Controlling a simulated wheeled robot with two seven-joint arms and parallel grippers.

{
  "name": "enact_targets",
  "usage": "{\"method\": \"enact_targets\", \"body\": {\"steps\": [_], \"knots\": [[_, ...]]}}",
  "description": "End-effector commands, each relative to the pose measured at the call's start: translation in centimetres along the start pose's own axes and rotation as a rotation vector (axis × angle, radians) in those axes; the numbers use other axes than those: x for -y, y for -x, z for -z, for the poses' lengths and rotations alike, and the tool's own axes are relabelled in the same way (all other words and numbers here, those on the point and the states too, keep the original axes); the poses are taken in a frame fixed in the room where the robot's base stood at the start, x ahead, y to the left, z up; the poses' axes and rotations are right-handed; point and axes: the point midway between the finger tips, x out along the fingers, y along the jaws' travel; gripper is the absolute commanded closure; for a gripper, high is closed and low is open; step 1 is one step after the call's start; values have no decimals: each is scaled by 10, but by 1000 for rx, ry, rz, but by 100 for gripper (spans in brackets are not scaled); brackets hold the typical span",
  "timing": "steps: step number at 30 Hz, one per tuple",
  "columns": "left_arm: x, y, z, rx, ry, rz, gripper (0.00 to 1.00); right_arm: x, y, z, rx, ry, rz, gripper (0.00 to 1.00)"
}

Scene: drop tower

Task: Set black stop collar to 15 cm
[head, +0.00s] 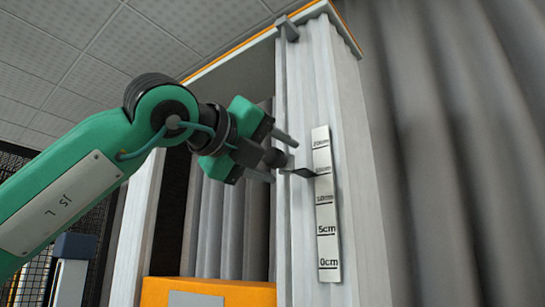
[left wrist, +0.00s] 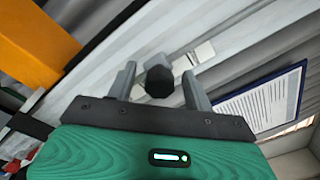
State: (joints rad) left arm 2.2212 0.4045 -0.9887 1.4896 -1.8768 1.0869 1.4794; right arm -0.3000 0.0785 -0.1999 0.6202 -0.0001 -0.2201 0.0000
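The black stop collar (head: 274,157) sits on the rail of the pale tower column, with a dark flat pointer (head: 300,172) reaching right to the scale (head: 326,215). The pointer tip lies at about the 15 cm mark, between the 10 cm and 20 cm labels, and partly covers that label. My left gripper (head: 273,156) is at the collar, one finger above its knob and one below. In the left wrist view the round black knob (left wrist: 159,81) stands between the two spread fingers, with a visible gap on each side. My right gripper is out of view.
The tower column (head: 345,150) rises at the centre, with a grey bracket (head: 288,30) high on the rail. An orange block (head: 205,290) is at its foot. The left wrist view shows a framed sheet (left wrist: 262,100).

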Motion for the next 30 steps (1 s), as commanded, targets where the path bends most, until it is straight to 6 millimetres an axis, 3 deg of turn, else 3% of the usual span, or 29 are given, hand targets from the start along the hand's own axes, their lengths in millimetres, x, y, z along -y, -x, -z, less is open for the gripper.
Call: {"method": "enact_targets", "body": {"steps": [7,21,30], "knots": [[-2,14,2,2,0,1,48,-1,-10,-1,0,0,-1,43],[-2,113,3,2,0,2,48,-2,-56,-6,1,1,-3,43],[0,138,0,0,0,0,48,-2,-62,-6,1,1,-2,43]]}}
